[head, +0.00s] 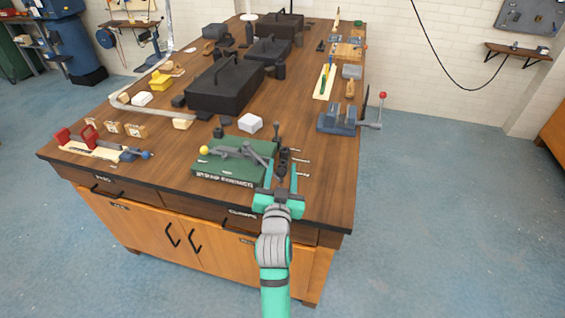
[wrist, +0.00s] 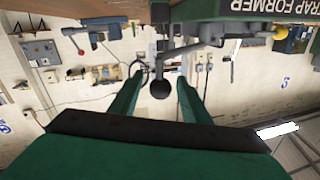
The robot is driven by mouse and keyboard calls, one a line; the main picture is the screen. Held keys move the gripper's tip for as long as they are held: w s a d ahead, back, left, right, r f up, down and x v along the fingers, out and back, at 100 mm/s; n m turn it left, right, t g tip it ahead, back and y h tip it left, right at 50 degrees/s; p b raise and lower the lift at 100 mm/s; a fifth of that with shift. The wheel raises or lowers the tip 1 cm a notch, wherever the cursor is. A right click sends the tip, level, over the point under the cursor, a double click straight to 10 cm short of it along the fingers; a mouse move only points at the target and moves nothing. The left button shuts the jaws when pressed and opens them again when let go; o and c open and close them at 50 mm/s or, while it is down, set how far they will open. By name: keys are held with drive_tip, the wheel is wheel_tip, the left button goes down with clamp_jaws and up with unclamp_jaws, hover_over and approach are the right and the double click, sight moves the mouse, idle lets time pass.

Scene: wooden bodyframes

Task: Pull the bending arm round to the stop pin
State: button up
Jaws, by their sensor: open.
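The strap former stands at the bench's near edge on a green base (head: 215,170). A grey lever with a yellow ball (head: 204,150) lies across it; the ball also shows in the wrist view (wrist: 280,31). My gripper (head: 283,166) is open and empty, just right of the green base. In the wrist view, which is upside down, a dark ball (wrist: 160,89) on a stem appears between my gripper's fingers (wrist: 160,80), with gaps on both sides. I cannot make out the stop pin.
A small vise with a red-tipped handle (head: 338,119) stands beyond on the right. A red-handled tool (head: 90,145) is at left.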

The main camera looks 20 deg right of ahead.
drive_tip(key=shift+x, duration=1.7)
clamp_jaws()
